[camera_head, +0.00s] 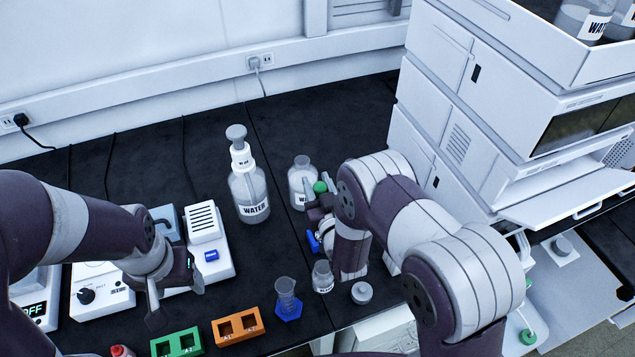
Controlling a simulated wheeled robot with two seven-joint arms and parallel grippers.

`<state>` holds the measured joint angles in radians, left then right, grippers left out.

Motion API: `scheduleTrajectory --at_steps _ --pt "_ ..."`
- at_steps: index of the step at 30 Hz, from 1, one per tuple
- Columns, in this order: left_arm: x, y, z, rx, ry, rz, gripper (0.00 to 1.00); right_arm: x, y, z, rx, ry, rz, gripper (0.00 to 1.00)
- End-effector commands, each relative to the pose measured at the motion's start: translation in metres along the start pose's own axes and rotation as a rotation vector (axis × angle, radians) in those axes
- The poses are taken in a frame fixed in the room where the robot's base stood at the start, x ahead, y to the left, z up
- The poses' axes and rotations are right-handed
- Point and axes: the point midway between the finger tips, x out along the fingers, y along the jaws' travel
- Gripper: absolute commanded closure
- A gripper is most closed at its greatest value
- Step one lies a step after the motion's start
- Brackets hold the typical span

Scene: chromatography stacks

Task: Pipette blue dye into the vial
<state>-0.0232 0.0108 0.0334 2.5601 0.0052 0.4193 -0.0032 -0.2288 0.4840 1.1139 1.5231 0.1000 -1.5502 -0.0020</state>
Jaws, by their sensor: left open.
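A small clear glass vial (322,279) stands upright on the black bench, below my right forearm, with a round grey cap (361,292) lying to its right. My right gripper (313,218) is beyond the vial, beside a labelled clear bottle. A round green piece (320,187) and a blue piece (313,242) show at it; I cannot tell whether it holds them, and its jaws are mostly hidden by the wrist. My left gripper (176,295) is open and empty, over the front of the white instruments. I cannot make out a pipette or blue dye for certain.
A water bottle (249,190), the labelled bottle (302,186) and a blue-based clear cylinder (287,303) stand on the bench. Orange (229,341) and green (180,352) racks lie in front. White stacked instruments (470,90) rise at right.

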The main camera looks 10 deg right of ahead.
Motion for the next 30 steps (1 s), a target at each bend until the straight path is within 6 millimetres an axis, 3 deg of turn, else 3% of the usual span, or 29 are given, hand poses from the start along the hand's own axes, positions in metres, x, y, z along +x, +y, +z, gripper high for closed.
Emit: scheduleTrajectory --at_steps 5,29,30 --pt "0.0124 -0.0001 0.0015 0.0 0.0 0.0 0.35 0.0003 0.0001 0.0154 0.0 0.0 0.0 0.66" --pt "0.0139 0.0 0.0016 0.0 0.0 0.0 0.35 -0.0005 0.0004 0.0146 0.0 0.0 0.0 0.66" --pt "0.0139 0.0 0.0016 0.0 0.0 0.0 0.35 -0.0005 0.0003 0.0145 0.0 0.0 0.0 0.71"
